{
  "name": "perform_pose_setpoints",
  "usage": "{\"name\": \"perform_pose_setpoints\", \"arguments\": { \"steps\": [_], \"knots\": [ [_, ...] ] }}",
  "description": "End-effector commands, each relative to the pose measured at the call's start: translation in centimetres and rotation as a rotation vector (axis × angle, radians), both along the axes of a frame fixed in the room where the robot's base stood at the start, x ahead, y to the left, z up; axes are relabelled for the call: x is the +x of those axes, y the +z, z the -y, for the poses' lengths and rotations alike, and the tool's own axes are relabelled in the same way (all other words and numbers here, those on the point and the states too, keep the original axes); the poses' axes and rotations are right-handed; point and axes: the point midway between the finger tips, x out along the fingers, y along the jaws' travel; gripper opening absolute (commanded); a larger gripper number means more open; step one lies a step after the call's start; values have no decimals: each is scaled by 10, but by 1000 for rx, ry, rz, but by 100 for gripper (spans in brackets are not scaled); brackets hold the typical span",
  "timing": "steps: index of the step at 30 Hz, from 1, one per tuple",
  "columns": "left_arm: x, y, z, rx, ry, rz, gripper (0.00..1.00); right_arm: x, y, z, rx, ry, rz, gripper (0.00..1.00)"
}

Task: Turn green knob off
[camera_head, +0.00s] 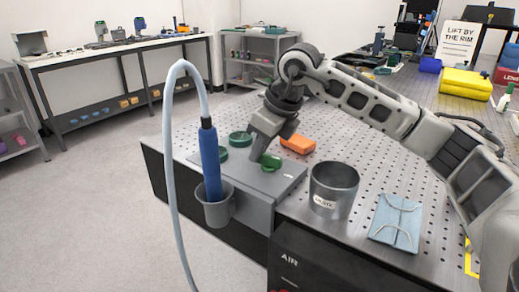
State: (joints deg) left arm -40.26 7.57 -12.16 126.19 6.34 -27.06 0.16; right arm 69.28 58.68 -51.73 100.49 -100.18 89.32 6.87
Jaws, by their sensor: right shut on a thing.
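A green knob (271,163) stands on the top of a flat grey box (262,184) at the near left corner of the perforated table. My right gripper (259,157) points down and is shut on this green knob; its fingers hide part of it. Two more round dark green pieces, one farther back (240,138) and one to the left (221,154), sit on the same grey box. Which way the knob is turned I cannot tell. My left gripper is not in view.
A blue-handled hose (209,160) stands in a grey cup (216,206) at the box's front. An orange block (298,144) lies behind the knob. A dark grey bin (333,190) and a blue folded pouch (397,222) are to the right. Perforated table is bare between them.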

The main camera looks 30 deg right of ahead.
Motion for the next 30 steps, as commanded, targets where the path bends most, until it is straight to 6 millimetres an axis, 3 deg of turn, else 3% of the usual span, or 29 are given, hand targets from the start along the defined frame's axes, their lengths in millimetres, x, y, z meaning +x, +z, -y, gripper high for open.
{"name": "perform_pose_setpoints", "arguments": {
  "steps": [9,25,26,27,28,30],
  "knots": [
    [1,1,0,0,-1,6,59,1,1,3,-1,-117,3,0],
    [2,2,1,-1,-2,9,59,2,1,3,-1,-139,3,0],
    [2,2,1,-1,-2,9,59,2,1,3,-1,-139,3,20],
    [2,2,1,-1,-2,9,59,2,1,3,0,-139,2,31],
    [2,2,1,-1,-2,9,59,2,1,3,0,-139,2,36],
    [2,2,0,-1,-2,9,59,2,1,3,0,-139,1,36]
  ]
}}
